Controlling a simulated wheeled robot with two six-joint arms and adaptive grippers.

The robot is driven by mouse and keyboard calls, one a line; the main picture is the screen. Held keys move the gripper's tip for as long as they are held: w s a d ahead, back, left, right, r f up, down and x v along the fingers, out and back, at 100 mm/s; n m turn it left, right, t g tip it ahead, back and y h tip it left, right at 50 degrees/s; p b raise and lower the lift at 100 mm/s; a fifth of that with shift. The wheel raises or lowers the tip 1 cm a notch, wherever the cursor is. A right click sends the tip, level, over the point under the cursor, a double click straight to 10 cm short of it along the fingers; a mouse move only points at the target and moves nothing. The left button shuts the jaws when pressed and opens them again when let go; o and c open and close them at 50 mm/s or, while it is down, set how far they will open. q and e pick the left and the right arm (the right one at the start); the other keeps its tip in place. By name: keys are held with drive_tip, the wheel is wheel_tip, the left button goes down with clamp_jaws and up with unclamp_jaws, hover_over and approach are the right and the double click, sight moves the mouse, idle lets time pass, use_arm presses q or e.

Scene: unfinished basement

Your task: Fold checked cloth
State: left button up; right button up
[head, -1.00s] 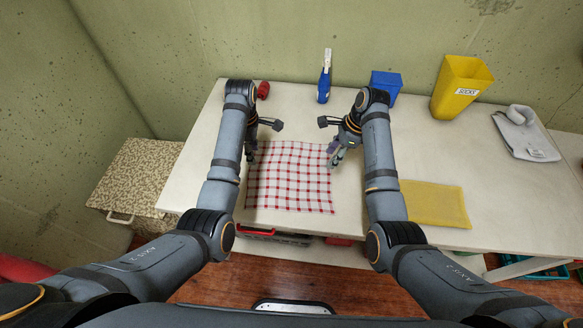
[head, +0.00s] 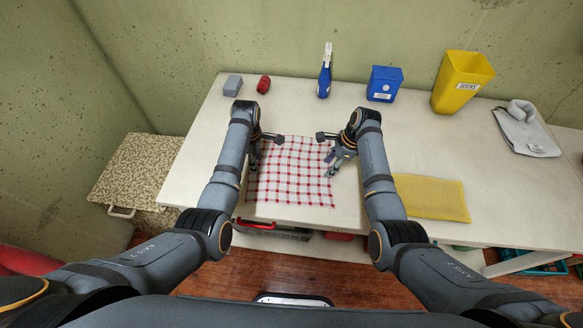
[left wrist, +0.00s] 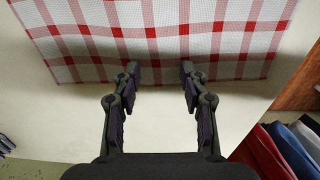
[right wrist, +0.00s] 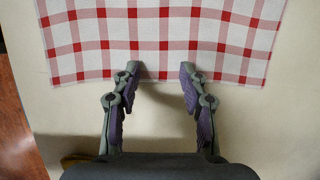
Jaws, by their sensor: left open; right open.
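The red-and-white checked cloth (head: 290,178) lies flat and spread out on the white table. My left gripper (head: 253,164) is open at the cloth's left edge. In the left wrist view its fingertips (left wrist: 158,72) reach just over the cloth's border (left wrist: 160,35). My right gripper (head: 330,169) is open at the right edge. In the right wrist view its fingertips (right wrist: 160,72) overlap the border of the cloth (right wrist: 165,35). Neither gripper holds cloth. I cannot tell whether the fingertips touch it.
A yellow cloth (head: 431,198) lies right of my right arm. Along the back stand a grey block (head: 232,85), a red object (head: 263,84), a blue spray bottle (head: 324,72), a blue box (head: 384,84) and a yellow bin (head: 461,84). A grey folded cloth (head: 526,130) lies far right.

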use_arm(q)
drive_tip(key=shift+s+f, duration=0.1)
drive_tip(key=shift+f, duration=0.05)
use_arm(e)
drive_tip(key=shift+s, duration=0.1)
use_arm(q)
drive_tip(key=shift+s, duration=0.1)
clamp_jaws()
use_arm(e)
drive_tip(key=shift+f, duration=0.1)
clamp_jaws()
use_arm(q)
drive_tip(key=shift+f, duration=0.1)
use_arm(e)
drive_tip(key=shift+s, duration=0.1)
